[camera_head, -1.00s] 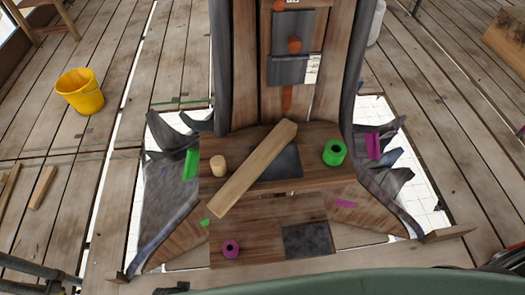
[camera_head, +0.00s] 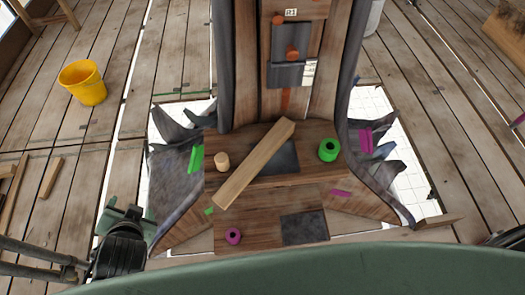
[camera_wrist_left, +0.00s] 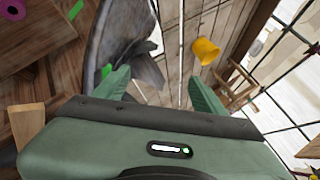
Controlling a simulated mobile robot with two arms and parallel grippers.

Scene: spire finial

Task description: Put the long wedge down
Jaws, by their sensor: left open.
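A long pale wooden piece, seemingly the long wedge (camera_head: 254,165), lies diagonally across the wooden step (camera_head: 310,170). Its near end overhangs the step's front edge. No gripper touches it. My left gripper (camera_head: 122,214) is at the lower left, well to the left of the wedge and beside the grey ragged sheet. In the left wrist view my left gripper (camera_wrist_left: 160,88) has its two green fingers spread with nothing between them. My right gripper does not show.
A wooden peg (camera_head: 221,161) and a green ring (camera_head: 329,150) stand on the step, either side of the wedge. A magenta ring (camera_head: 233,236) and a dark plate (camera_head: 305,228) are lower down. A yellow bucket (camera_head: 82,83) stands on the planks, which also shows in the left wrist view (camera_wrist_left: 206,51).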

